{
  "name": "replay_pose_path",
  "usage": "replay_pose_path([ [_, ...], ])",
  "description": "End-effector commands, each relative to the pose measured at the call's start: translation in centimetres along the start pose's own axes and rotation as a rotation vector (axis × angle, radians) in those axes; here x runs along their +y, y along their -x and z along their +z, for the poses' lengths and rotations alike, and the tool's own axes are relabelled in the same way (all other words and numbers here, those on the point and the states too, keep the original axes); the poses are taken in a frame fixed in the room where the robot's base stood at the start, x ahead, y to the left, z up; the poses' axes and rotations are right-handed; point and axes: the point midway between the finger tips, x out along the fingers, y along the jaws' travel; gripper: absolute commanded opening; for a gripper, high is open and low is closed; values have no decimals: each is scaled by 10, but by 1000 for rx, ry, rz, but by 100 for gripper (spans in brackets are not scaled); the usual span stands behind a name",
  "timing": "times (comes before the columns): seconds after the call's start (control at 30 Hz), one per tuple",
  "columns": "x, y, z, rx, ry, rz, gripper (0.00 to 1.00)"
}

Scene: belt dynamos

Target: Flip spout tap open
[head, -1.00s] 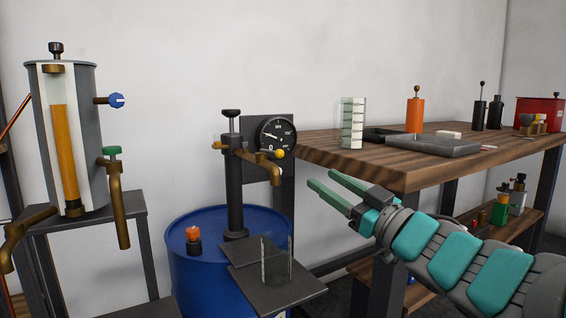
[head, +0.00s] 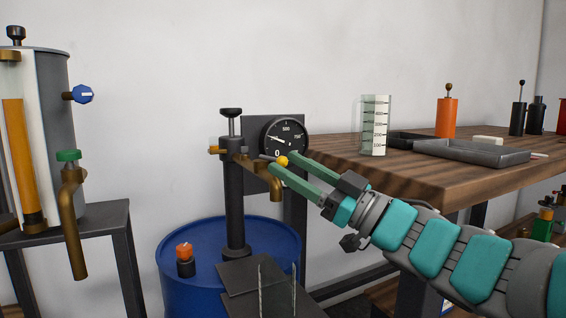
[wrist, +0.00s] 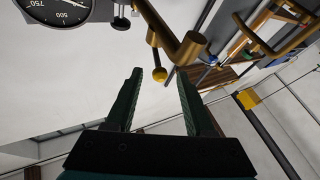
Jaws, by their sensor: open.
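A black pump column (head: 234,200) stands on the blue drum and carries a brass spout (head: 276,192) pointing right and bending down. A short dark lever with a yellow ball knob (head: 283,161) sits at the spout. In the wrist view the yellow knob (wrist: 159,74) shows just beyond and between the fingertips, and the brass spout (wrist: 190,46) is past it. My gripper (head: 281,168) is open and empty, its green fingers reaching left to the knob. In the wrist view my gripper (wrist: 160,85) has wide-set fingers around the line to the knob. Contact with the knob cannot be told.
A dial gauge (head: 284,138) is behind the spout. The blue drum (head: 190,250) bears an orange-topped knob (head: 184,252). A wooden bench (head: 455,178) with a measuring cylinder (head: 375,125) is at right. A grey tank (head: 58,130) stands left.

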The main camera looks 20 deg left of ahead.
Motion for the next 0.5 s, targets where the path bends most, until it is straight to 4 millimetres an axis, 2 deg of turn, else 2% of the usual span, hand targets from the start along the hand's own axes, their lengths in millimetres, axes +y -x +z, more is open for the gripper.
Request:
replay_pose_path([
  [0.2, 0, -19, -1, 3, 1, -3, 54],
  [0.5, 1, -24, 0, 0, 1, 1, 54],
])
